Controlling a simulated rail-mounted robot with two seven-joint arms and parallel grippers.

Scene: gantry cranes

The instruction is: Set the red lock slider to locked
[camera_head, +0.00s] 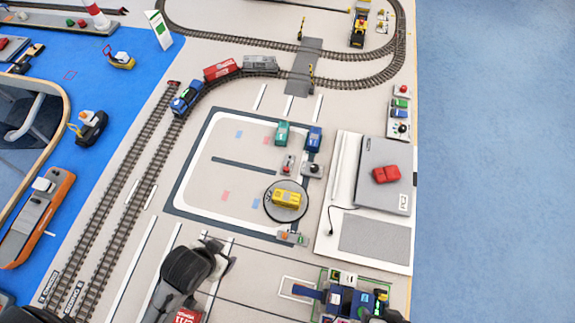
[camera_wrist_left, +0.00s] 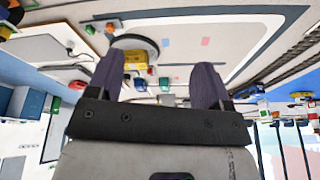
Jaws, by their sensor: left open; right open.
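A small red and green fitting (camera_head: 287,236) sits at the front edge of the turntable (camera_head: 268,208), which carries a yellow car (camera_head: 286,198). A grey block with a red part (camera_head: 288,165) stands behind the turntable. I cannot tell which of these red parts is the lock slider, or how it is set. My left gripper (camera_head: 222,254) is open and empty, left of and nearer than the turntable. Its two dark fingers (camera_wrist_left: 158,82) are apart in the left wrist view.
A teal car (camera_head: 282,133) and a blue car (camera_head: 314,138) stand behind the turntable. Rail tracks (camera_head: 120,215) run along the left. The grey road area left of the turntable is clear.

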